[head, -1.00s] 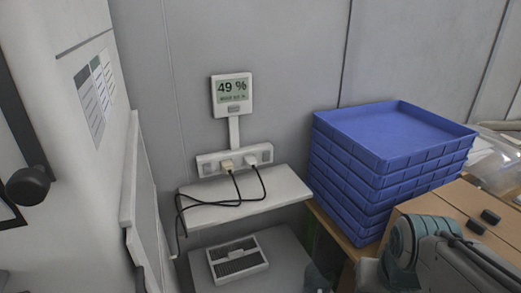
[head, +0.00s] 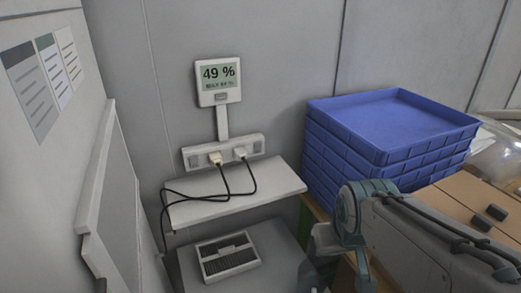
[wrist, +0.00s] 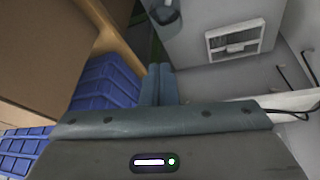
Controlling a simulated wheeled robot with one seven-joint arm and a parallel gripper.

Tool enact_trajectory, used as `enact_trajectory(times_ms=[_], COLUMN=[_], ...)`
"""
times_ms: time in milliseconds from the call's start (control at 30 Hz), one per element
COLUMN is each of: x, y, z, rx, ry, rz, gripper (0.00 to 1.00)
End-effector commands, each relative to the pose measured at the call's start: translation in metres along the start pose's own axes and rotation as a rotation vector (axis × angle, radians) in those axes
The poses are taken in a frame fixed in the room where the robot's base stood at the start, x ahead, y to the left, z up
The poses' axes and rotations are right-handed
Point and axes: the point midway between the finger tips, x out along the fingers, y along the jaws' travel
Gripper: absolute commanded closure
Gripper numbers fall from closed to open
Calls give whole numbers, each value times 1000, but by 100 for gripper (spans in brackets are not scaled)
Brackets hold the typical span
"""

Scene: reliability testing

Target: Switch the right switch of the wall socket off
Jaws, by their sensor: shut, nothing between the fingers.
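The wall socket (head: 224,153) is a white strip on the grey wall above a small shelf. Two plugs with black cables sit in its middle, and a small switch shows at each end. The right switch (head: 258,146) is at the right end; its position is too small to tell. My gripper (wrist: 159,84) shows in the wrist view with its fingers together and nothing between them. In the head view my arm reaches in from the right, below and to the right of the socket, well apart from it. The socket itself does not show in the wrist view.
A white shelf (head: 238,195) juts out under the socket, with cables draped over it. A vented device (head: 229,257) sits below. Blue stacked trays (head: 392,125) and cardboard boxes (head: 455,215) stand at the right. A display reading 49 % (head: 219,80) hangs above the socket.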

Motion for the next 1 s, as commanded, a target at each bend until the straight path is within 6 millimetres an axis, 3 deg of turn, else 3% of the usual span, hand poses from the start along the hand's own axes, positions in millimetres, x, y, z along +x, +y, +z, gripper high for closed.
enact_trajectory(times_ms=[33,200,367,600,800,1000], x=[25,63,86,106,112,109], y=[2,10,8,-16,-48,-70], z=[-8,-64,-115,-176,-205,-215], rx=[-55,-313,-570,-949,-1214,-1360], ry=[56,298,520,846,1092,1246], rz=[22,126,245,449,624,741], gripper=[100,100,100,100,100,100])
